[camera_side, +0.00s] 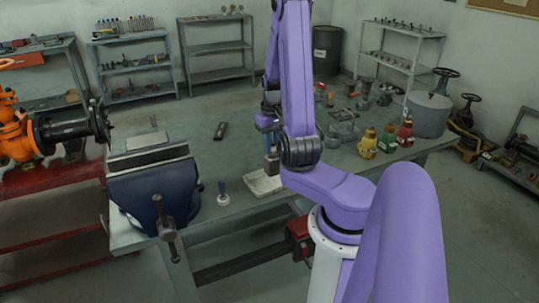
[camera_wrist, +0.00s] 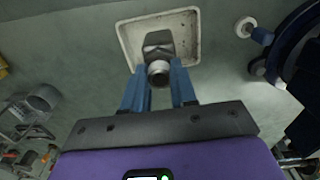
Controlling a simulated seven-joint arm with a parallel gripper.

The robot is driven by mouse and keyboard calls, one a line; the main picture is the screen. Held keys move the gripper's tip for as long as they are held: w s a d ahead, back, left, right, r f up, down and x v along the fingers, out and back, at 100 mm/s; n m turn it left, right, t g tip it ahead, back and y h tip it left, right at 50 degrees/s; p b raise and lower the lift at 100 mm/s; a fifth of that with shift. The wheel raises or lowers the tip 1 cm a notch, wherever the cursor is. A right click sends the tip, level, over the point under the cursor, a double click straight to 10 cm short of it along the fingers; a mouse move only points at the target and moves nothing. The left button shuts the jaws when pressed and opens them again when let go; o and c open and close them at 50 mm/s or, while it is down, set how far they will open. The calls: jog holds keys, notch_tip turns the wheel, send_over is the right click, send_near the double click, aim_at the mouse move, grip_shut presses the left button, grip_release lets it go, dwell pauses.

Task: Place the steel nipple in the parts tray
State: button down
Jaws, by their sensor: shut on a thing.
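The steel nipple (camera_wrist: 158,72) is a grey piece with a round, ringed near end and a darker body beyond it. In the wrist view it sits between the two blue fingers of my gripper (camera_wrist: 158,78), which is shut on it. The shallow off-white parts tray (camera_wrist: 186,28) lies behind it. In the side view my gripper (camera_side: 269,146) points down, with the grey nipple (camera_side: 271,164) below it, over the back of the tray (camera_side: 262,188). I cannot tell whether the nipple touches the tray floor. My arm hides the tray's right part.
A blue bench vise (camera_side: 155,188) stands at the left of the bench. The bench behind the tray is mostly clear.

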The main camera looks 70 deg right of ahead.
jog(key=shift+w+d+f, duration=0.35)
jog(key=shift+f, duration=0.25)
jog(key=shift+w+d+f, duration=0.3)
jog(key=shift+w+f, duration=0.05)
jog(key=shift+f, duration=1.65)
jog(key=shift+f, duration=0.1)
jog(key=c, duration=0.9)
grip_release()
